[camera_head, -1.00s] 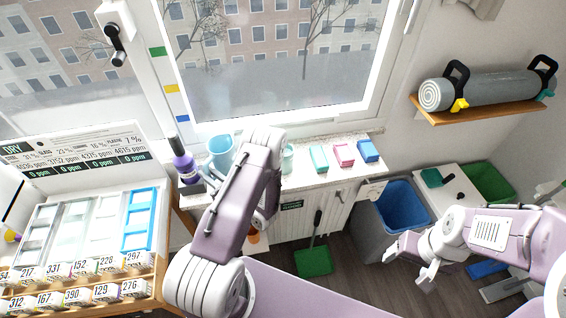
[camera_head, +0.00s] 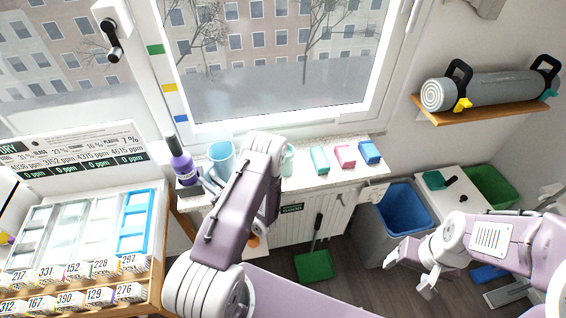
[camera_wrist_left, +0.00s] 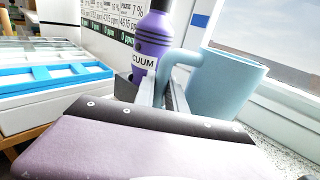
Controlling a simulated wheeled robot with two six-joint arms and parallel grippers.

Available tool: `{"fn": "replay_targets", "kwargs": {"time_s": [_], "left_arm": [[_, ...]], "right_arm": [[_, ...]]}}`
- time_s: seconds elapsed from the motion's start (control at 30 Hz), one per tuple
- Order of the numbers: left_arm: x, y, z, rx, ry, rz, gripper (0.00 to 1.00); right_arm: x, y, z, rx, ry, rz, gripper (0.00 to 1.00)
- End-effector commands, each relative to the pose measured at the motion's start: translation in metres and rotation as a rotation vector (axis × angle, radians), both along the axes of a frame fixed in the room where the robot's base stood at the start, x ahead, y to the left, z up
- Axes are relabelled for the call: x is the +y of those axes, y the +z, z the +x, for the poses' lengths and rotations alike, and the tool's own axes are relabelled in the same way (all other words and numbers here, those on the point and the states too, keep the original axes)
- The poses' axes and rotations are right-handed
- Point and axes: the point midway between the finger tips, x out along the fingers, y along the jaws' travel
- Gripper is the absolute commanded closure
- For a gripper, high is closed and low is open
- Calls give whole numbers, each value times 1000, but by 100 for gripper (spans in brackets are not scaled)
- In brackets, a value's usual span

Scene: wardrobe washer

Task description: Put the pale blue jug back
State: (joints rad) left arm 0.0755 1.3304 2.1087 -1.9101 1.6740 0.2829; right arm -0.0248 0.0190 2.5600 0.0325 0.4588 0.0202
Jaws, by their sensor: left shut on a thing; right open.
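The pale blue jug (camera_head: 221,156) is upright at the left end of the window sill counter, beside the purple bottle. In the left wrist view the jug (camera_wrist_left: 228,84) is large, its handle towards my left gripper (camera_wrist_left: 164,88). The two fingers are shut on the handle. The jug's base is hidden, so I cannot tell whether it touches the counter. In the head view my left arm hides part of the gripper. My right gripper (camera_head: 410,266) is open and empty, low in front of the blue bin.
A purple bottle (camera_head: 183,166) stands close left of the jug. A pale green cup (camera_head: 287,160) stands to the right, partly behind my arm. Coloured boxes (camera_head: 345,156) line the counter (camera_head: 310,178). A tray rack (camera_head: 75,240) is at left, a blue bin (camera_head: 403,208) at right.

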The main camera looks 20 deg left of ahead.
Motion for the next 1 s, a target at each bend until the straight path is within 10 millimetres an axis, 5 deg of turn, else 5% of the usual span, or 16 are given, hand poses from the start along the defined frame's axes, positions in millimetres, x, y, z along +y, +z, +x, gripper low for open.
{"fn": "replay_targets", "kwargs": {"time_s": [0.57,0.6,0.7,1.0], "left_arm": [[0,-7,0,-1,0,1,100],[0,-6,0,-1,0,1,79],[0,-6,0,-1,0,1,59],[-1,-7,0,0,0,-1,59]], "right_arm": [[0,-6,0,0,0,0,25],[0,-5,0,0,0,0,25],[0,-5,0,0,0,0,25],[0,-6,0,0,0,0,25]]}}
